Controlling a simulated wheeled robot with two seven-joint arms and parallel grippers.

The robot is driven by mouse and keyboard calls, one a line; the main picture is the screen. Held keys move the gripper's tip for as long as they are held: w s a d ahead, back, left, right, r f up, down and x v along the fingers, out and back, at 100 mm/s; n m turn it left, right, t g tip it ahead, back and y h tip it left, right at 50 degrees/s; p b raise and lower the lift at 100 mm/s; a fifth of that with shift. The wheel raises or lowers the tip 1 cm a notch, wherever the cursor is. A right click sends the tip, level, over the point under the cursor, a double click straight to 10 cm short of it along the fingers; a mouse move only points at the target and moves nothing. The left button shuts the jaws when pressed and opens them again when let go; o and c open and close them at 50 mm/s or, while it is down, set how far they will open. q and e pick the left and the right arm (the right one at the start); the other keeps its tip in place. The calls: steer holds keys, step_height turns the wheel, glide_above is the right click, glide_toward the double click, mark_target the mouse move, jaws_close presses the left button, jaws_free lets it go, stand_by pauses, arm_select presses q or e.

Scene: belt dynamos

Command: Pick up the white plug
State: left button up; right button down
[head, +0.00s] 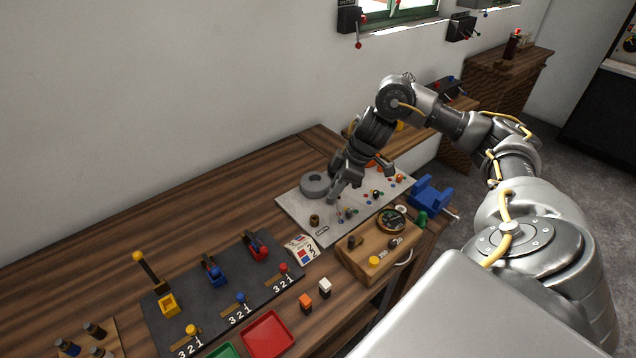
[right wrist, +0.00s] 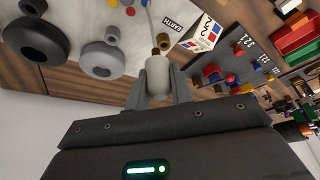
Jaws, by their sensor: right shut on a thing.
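The white plug (right wrist: 157,76) shows in the right wrist view as a pale, rounded cylinder. It sits between the two grey fingers of my right gripper (right wrist: 158,94), which are shut on it. A thin pale cord or rod runs up the picture just beyond it. In the head view my right gripper (head: 334,192) points down over the pale board (head: 297,212), and I cannot make out the plug there. A brown round socket-like piece (right wrist: 163,42) lies close beyond the plug's tip; contact cannot be told. My left gripper is not in view.
A grey ring (head: 315,184) and several small coloured pieces lie on the board. A wooden box (head: 362,262) with a round dish (head: 391,219) stands in front. A dark lever panel (head: 222,300) and red tray (head: 268,333) are at the lower left. The table's back left is clear.

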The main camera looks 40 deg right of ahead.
steer(key=s+d+r+b, duration=0.2)
steer(key=s+d+r, duration=0.1)
steer(key=s+d, duration=0.2)
steer(key=shift+d, duration=0.25)
